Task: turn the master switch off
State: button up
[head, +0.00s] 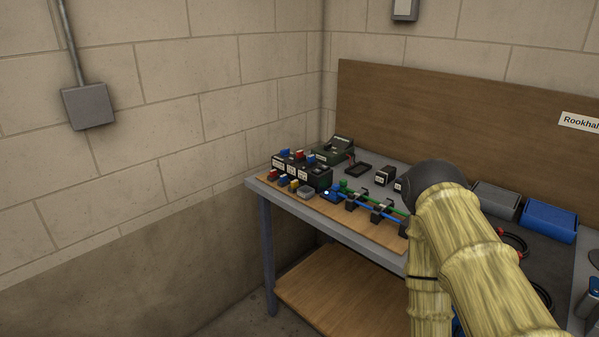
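No part that I can surely name as the master switch shows in the head view; the parts on the bench are too small to tell. A chassis of green and blue tubes (372,202) in black clamps lies on a wooden board at the bench's front. A small blue part (330,195) sits at its left end. Small black boxes with pale labels (385,176) stand behind the tubes. My arm (470,250), in a yellowish sleeve with a dark joint, covers the chassis's right end. My gripper does not show.
Black blocks with red and blue tops (302,168) and a dark green instrument (333,150) stand at the bench's left end. A grey bin (496,199) and a blue bin (549,220) are at the right, near red cable (514,243). A wooden backboard (430,115) stands behind.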

aim_at(283, 152)
jog(key=u, duration=0.45)
jog(key=k, duration=0.55)
jog(key=u, duration=1)
jog(key=i, duration=0.85)
jog(key=z, duration=0.75)
jog(key=i, duration=0.35)
jog(key=z, duration=0.45)
